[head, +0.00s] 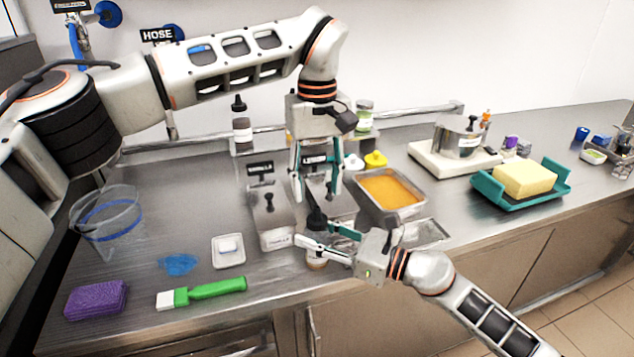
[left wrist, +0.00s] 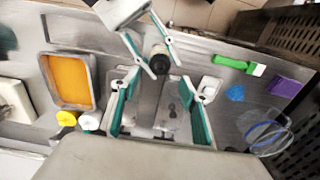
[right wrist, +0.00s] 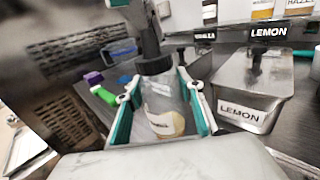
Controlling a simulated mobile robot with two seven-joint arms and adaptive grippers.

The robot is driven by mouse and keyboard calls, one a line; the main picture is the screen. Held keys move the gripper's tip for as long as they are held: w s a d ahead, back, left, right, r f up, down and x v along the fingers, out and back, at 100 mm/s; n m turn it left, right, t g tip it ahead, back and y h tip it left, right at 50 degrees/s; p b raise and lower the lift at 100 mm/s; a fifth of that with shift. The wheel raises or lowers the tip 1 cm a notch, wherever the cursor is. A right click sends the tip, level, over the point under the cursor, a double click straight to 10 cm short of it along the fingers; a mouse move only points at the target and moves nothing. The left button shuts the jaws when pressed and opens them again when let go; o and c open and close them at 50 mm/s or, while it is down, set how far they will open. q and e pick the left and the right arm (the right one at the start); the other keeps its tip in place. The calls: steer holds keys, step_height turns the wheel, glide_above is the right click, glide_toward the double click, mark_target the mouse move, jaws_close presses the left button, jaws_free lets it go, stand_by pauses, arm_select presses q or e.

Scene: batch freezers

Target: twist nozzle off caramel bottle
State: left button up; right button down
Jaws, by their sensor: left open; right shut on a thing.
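The caramel bottle (head: 317,263) is a clear squeeze bottle with a black cap and nozzle (head: 316,219), near the front of the steel counter. My right gripper (head: 322,246) is shut around its body. In the right wrist view the bottle (right wrist: 165,108) sits between the fingers, its pale label too blurred to read, with the black nozzle (right wrist: 148,45) above. My left gripper (head: 316,197) is open above the bottle, fingers pointing down. In the left wrist view the black cap (left wrist: 161,62) lies beyond and between its spread fingers (left wrist: 163,82), apart from them.
Lidded steel containers, one marked LEMON (right wrist: 243,112), stand close behind the bottle. A tray of orange filling (head: 392,190) and a butter dish (head: 490,197) are to the right. A white dish (head: 228,260), green-handled brush (head: 217,289) and purple sponge (head: 96,299) lie left.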

mark_target(317, 207)
arm_select(q)
step_height(317, 207, down, 8)
steer(key=shift+r, duration=0.25)
steer(key=shift+c, duration=0.5)
